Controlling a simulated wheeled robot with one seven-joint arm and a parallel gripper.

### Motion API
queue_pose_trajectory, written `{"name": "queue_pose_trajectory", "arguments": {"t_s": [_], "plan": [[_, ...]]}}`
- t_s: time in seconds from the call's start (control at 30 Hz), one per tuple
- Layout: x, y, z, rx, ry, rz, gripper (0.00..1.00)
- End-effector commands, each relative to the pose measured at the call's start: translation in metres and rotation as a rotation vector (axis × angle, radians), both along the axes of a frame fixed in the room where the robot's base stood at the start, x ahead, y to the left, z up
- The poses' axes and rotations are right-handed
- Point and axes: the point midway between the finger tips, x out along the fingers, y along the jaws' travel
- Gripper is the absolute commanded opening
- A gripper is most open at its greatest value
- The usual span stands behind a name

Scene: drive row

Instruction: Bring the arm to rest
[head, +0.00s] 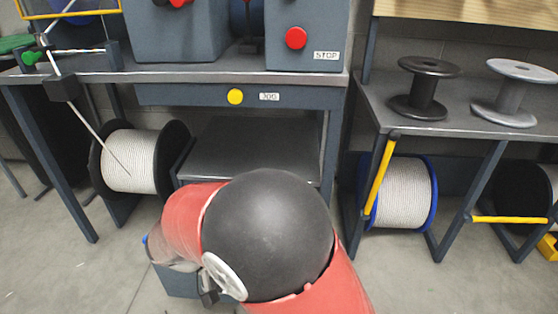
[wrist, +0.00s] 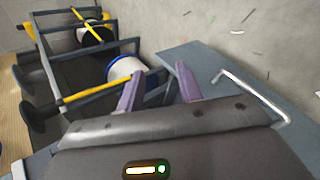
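My arm, red with a large black joint, fills the lower middle of the head view, in front of the workbench. Its lower left end is partly hidden behind the arm itself, and the fingers cannot be made out there. In the wrist view my gripper (wrist: 157,84) has two purple fingers spread apart, with nothing held between them. A grey-blue flat panel (wrist: 210,72) with a pale bar handle (wrist: 252,92) shows beyond and right of the fingers. I cannot tell whether they touch it.
The workbench (head: 60,76) carries grey machine boxes with a red stop button (head: 296,38). A white-wound reel (head: 130,160) is under it. The right bench (head: 450,105) holds a black spool (head: 424,88) and a grey spool (head: 512,92), with a blue-rimmed reel (head: 404,192) below. Floor is open at lower right.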

Motion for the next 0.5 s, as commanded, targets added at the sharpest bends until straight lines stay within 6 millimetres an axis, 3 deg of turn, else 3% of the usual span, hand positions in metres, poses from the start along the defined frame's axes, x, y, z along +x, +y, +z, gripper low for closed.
{"name": "queue_pose_trajectory", "arguments": {"t_s": [0.03,0.2,0.5], "plan": [[0.003,-0.021,0.023,0.077,0.018,-0.049,0.36],[-0.002,-0.078,0.072,0.329,0.048,-0.148,0.36],[-0.038,-0.158,0.147,0.722,-0.106,-0.222,0.36]]}}
